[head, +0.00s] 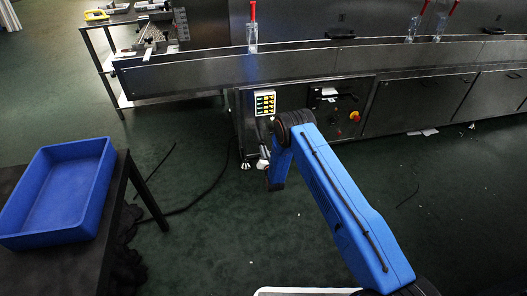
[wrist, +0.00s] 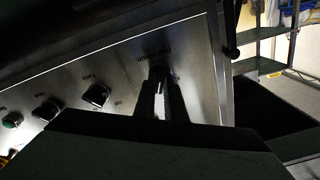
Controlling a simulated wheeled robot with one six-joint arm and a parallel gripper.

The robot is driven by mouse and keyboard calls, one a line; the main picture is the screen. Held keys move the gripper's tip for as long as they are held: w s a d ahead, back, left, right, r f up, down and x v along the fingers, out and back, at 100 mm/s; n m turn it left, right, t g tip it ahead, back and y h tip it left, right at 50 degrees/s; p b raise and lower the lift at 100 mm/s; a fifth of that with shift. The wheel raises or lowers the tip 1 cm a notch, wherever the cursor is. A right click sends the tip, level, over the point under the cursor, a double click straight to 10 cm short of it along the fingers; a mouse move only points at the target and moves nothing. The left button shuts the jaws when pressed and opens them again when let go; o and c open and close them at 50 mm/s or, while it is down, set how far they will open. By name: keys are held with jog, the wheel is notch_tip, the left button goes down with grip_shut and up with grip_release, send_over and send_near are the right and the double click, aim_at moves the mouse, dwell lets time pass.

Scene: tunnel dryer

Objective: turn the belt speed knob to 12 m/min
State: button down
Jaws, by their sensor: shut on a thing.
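In the wrist view my gripper (wrist: 160,82) reaches up to the metal control panel (wrist: 200,62). Its two dark fingers are shut on a knob (wrist: 159,72), which is mostly hidden between the fingertips. Small printed marks on the panel sit just above this knob, too blurred and tilted to read. I cannot tell which value the knob points to. In the head view the blue arm covers part of the machine front, and the gripper's hold on the knob is not visible there.
In the wrist view two other black knobs (wrist: 96,96) (wrist: 47,109) and a green button (wrist: 13,120) lie left of the gripper. In the head view a lit display (head: 265,103) and a red stop button (head: 355,116) are nearby. A blue crate (head: 92,190) stands on the left table.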

jog(key=m, duration=0.6)
jog(key=shift+f+m, duration=0.1)
jog(key=shift+m, duration=0.2)
dwell(0.4)
jog(key=c, duration=1.8)
grip_release()
jog(key=shift+s, duration=0.1)
jog(key=v, duration=1.7)
jog(key=shift+s+d, duration=0.15)
